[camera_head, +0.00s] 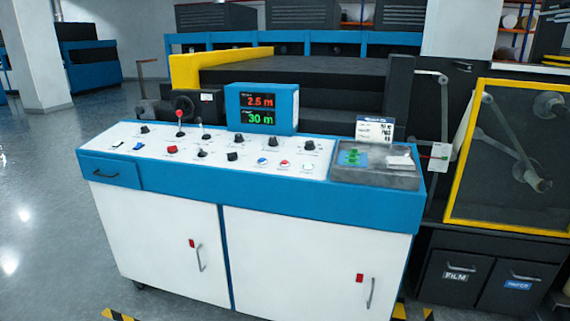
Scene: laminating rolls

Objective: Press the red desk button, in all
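The control desk (322,193) has a white sloped top with a blue rim and stands in the middle of the view. Several small controls sit on its top. A red block-shaped control (172,149) is on the left part of the panel. A small round red button (284,163) is on the right part, just right of a small blue button (262,161). A lever with a red knob (180,114) stands at the back left. I cannot tell from the view which red control is the task's button. Neither of my grippers is in view.
A blue display (262,108) reading 2.5 m and 30 m stands at the desk's back. A clear-covered tray (376,170) is at the desk's right end. A yellow-framed machine guard (512,155) stands to the right. Floor (45,210) on the left is clear.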

